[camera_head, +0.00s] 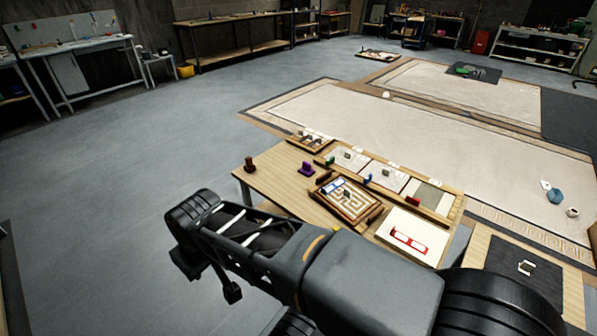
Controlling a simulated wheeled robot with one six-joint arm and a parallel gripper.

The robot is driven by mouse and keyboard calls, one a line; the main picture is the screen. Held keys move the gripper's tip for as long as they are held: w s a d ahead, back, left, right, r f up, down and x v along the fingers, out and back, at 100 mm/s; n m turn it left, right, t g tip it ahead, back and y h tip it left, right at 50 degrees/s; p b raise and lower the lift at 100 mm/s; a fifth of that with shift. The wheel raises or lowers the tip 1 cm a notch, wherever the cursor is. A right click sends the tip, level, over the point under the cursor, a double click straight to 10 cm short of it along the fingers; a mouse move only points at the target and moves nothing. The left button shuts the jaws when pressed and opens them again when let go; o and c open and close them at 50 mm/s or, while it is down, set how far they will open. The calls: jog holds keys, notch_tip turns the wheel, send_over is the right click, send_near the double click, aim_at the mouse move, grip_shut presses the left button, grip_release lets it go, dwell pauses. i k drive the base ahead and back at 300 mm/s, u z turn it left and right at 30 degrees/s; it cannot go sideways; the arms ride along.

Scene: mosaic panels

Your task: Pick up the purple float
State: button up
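A small purple float (306,168) stands on the light wooden table (262,190), left of the middle of its top. It has a wide flat base and a raised part on top, and nothing covers it. My dark arm crosses the lower middle of the picture in front of the table. A small dark part (232,292) hangs below the arm's left end and may be part of my gripper. I cannot make out two fingers or whether they are open. That part is well below and left of the float in the picture, apart from it.
A brown block (250,164) stands left of the float. A maze tray (346,200) lies to its right, a divided wooden tray (310,141) behind it. Mosaic panels (384,173) line the table's back. A white board with a red frame (409,240) lies front right. Floor at left is clear.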

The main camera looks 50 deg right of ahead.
aim_at(306, 170)
jog(key=z, duration=0.05)
jog(key=i, duration=1.35)
jog(key=z, duration=0.85)
jog(key=i, duration=0.95)
jog(key=z, duration=1.5)
jog(key=i, duration=0.4)
jog(key=z, duration=0.35)
